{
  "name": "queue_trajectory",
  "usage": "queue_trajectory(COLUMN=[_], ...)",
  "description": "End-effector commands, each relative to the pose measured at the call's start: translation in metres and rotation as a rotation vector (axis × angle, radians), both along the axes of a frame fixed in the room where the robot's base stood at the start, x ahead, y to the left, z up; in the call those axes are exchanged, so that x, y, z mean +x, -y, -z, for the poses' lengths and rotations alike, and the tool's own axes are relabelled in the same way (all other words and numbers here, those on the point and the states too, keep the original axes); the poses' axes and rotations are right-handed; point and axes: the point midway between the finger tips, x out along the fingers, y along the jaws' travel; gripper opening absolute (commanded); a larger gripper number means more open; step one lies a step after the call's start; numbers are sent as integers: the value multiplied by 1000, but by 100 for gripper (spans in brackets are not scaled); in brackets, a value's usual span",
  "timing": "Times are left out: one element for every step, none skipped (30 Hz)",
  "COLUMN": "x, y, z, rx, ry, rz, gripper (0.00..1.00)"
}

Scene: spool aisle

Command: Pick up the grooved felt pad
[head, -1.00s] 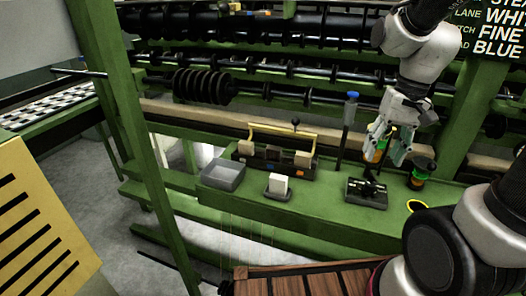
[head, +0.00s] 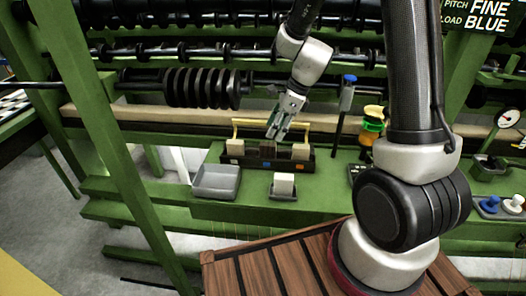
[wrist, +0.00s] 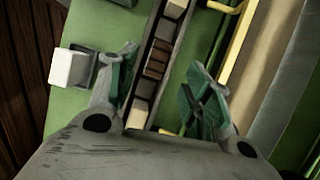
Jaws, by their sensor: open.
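A dark open tray (head: 262,165) with a yellow handle stands on the green bench and holds several blocks in a row. In the wrist view a brown block with dark lines across it (wrist: 156,62) sits mid-row in the tray (wrist: 128,108); it looks like the grooved felt pad. Pale blocks sit at both ends of the row. My gripper (head: 277,135) is above the tray, open and empty. In the wrist view its fingers (wrist: 163,65) spread to either side of the row. In the head view the fingers partly cover the middle of the tray, and the grooves cannot be made out.
A grey bin (head: 216,181) stands left of the tray. A small dish with a white block (head: 284,184) sits in front. A blue-topped post (head: 347,95) and an amber bottle (head: 370,130) stand to the right. The handle (wrist: 236,42) runs close to the right finger.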

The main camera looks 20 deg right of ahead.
Motion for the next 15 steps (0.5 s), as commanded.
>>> queue_trajectory(x=[1,1,1,1,2,2,3,3,3,4,4,4,4,4,4], y=[0,1,0,0,-1,-2,-4,-5,-7,-8,-9,-10,-12,-13,-15], z=[0,0,1,3,5,8,12,15,20,23,27,32,36,40,47], rx=[2,4,6,7,8,9,9,9,9,9,9,8,8,8,7], ry=[-7,-12,-17,-22,-24,-26,-27,-28,-27,-27,-28,-28,-28,-29,-29], rz=[28,43,59,68,74,79,79,79,77,77,78,77,77,77,77], gripper=[50,50,50,50,50,50,50,50,50,50,50,50,50,50,50])
